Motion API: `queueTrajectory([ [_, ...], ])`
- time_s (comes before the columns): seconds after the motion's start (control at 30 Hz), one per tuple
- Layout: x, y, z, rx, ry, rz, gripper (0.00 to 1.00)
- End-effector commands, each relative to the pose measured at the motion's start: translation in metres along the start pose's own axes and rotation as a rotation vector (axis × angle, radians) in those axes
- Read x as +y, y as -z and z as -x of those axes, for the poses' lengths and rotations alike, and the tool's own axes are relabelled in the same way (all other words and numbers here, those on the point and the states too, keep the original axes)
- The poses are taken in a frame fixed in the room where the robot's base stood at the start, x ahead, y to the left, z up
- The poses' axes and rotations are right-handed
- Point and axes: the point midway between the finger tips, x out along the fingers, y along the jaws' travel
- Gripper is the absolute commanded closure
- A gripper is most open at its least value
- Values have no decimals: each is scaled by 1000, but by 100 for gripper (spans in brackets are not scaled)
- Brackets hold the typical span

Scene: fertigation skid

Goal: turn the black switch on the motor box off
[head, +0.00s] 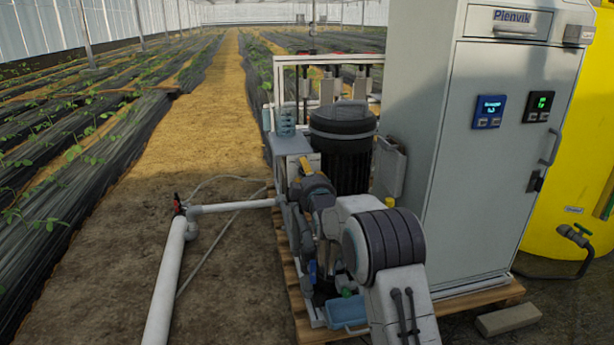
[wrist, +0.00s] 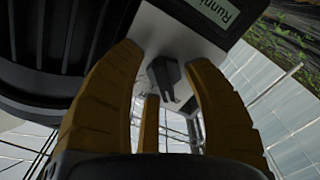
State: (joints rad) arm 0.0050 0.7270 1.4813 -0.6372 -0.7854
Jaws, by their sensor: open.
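In the wrist view my gripper (wrist: 172,75) is open, with its yellow-brown fingers spread to either side of the black switch (wrist: 170,80). The switch is a small dark lever on the light grey face of the motor box (wrist: 150,35). A gap shows on each side between switch and fingers; I cannot tell whether any finger touches it. A display on the box reads "Runni", cut off by the frame edge.
A tall grey cabinet (head: 475,150) stands right of the motor, with a yellow tank (head: 575,130) behind it. A white pipe (head: 165,285) with a red-handled valve (head: 179,205) runs at the left. A blue tray (head: 346,313) lies low on the wooden pallet.

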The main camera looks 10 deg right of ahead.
Motion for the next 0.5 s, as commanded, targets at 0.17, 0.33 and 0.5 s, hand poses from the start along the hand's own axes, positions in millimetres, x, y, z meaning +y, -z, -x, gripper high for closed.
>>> queueTrajectory([
  [0.17,0,0,-2,0,0,0,55],
  [0.33,0,0,-3,0,0,0,55],
  [0.5,0,0,-3,0,0,0,59],
])
